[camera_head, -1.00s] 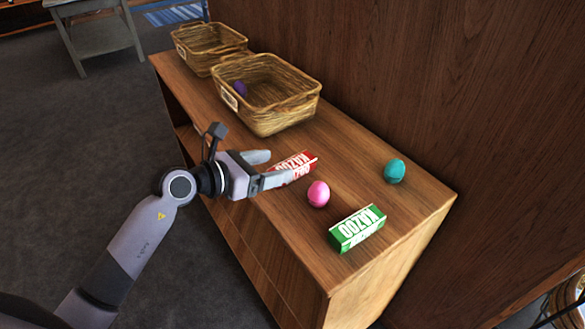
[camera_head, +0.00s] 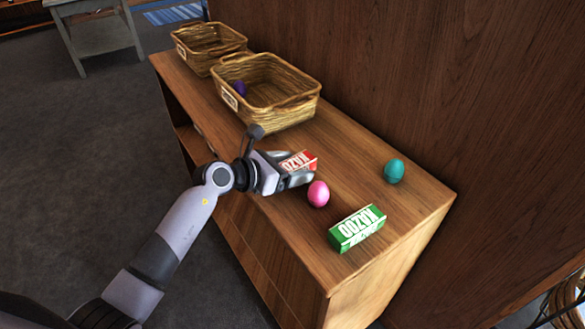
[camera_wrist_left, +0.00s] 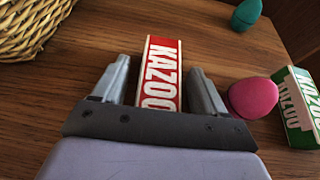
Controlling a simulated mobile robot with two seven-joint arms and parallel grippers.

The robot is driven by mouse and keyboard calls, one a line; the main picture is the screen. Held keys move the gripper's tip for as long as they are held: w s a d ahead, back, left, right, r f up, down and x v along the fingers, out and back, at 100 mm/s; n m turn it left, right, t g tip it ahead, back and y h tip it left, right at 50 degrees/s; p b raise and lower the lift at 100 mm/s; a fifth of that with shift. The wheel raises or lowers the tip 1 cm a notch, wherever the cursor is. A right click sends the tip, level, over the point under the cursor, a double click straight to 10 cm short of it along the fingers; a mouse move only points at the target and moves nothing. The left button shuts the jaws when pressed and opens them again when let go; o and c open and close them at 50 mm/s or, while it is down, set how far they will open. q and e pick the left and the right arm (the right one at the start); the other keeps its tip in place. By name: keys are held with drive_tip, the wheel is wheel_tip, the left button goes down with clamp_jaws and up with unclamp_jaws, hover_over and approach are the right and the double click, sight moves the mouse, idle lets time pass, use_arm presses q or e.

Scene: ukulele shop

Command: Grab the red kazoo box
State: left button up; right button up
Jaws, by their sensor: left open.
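The red kazoo box (camera_head: 299,161) lies on the wooden cabinet top, beyond my left gripper (camera_head: 292,172). In the left wrist view the red kazoo box (camera_wrist_left: 161,73) lies between the two open fingers of my left gripper (camera_wrist_left: 160,85), with a gap on each side. The box's far end reaches past the fingertips, and its near end is hidden by the gripper's body. My right gripper does not show.
A pink egg (camera_head: 318,194) lies close beside the right finger. A green kazoo box (camera_head: 357,228) and a teal egg (camera_head: 394,171) are farther right. A wicker basket (camera_head: 292,117) with a purple item stands behind; another basket (camera_head: 186,54) stands farther back.

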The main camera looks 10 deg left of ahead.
use_arm(q)
drive_tip(key=c, duration=1)
drive_tip(key=shift+r, duration=0.15)
drive_tip(key=shift+c, duration=0.2)
